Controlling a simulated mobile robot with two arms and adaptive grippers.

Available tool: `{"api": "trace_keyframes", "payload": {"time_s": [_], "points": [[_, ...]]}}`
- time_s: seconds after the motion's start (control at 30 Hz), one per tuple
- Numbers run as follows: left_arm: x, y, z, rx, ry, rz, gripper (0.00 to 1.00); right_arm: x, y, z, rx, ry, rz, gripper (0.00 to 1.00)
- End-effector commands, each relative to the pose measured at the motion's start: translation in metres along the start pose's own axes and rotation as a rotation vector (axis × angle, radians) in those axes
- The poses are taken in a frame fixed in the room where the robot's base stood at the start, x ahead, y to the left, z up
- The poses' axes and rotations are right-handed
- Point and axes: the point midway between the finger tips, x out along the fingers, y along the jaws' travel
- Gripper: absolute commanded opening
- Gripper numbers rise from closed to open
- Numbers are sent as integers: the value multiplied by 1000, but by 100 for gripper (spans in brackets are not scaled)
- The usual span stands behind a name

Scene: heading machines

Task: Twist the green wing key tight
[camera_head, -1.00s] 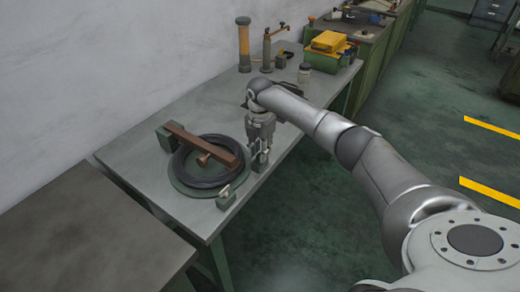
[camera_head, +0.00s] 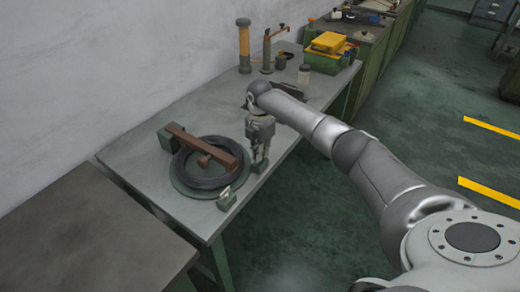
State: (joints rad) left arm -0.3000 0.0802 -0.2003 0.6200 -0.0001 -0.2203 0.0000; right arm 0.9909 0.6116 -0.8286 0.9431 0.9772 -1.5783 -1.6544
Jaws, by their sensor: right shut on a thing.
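On the grey table, a round green fixture (camera_head: 187,187) holds a thick black ring (camera_head: 213,183) with a brown bar (camera_head: 205,144) across it. The fingers mostly hide that part, so I cannot make out the green wing key's shape or angle. My left gripper is out of view.
At the table's back stand a yellow-orange cylinder (camera_head: 244,48), a hand-pump-like tool (camera_head: 267,52), a small jar (camera_head: 304,75) and a green box with a yellow top (camera_head: 328,42). A brown-grey table (camera_head: 90,235) adjoins at the front left. The table's left part is clear.

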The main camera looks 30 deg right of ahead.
Motion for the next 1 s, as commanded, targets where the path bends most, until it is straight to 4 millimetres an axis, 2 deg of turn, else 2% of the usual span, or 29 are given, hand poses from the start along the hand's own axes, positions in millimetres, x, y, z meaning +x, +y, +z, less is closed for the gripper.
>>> {"api": "trace_keyframes", "payload": {"time_s": [0.03,0.3,1.0], "points": [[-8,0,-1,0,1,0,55,-4,0,-1,36,3,0,0],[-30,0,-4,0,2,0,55,-4,0,-1,285,3,0,0],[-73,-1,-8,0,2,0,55,-3,0,-1,951,3,0,0]]}}
